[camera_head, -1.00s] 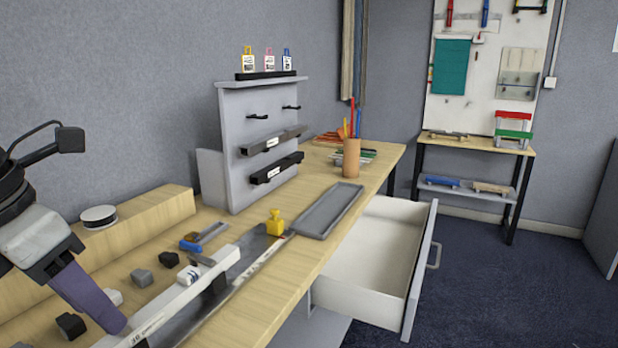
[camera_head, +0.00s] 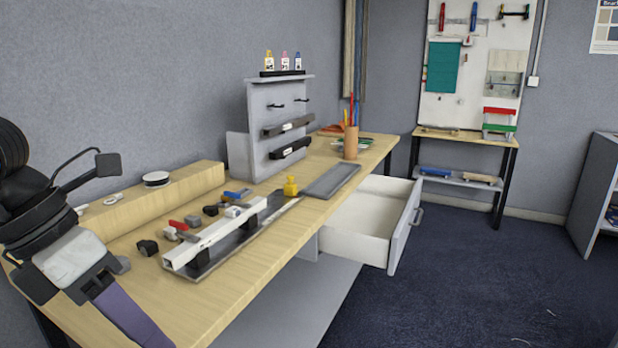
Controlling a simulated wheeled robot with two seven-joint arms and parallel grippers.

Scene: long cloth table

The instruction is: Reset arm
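My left arm comes in at the left edge of the head view. Its gripper (camera_head: 128,314) has a purple finger pointing down and right over the table's near-left part. Only one finger shows clearly, so I cannot tell whether it is open or shut, and nothing is visible in it. It is apart from the white rail (camera_head: 215,236), which lies on a dark grey strip to its right. My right gripper is not in view.
Small blocks and tools (camera_head: 185,229) lie behind the rail. A yellow piece (camera_head: 290,186) and grey tray (camera_head: 331,180) sit farther along the wooden table (camera_head: 225,302). A grey rack (camera_head: 262,130) stands behind.

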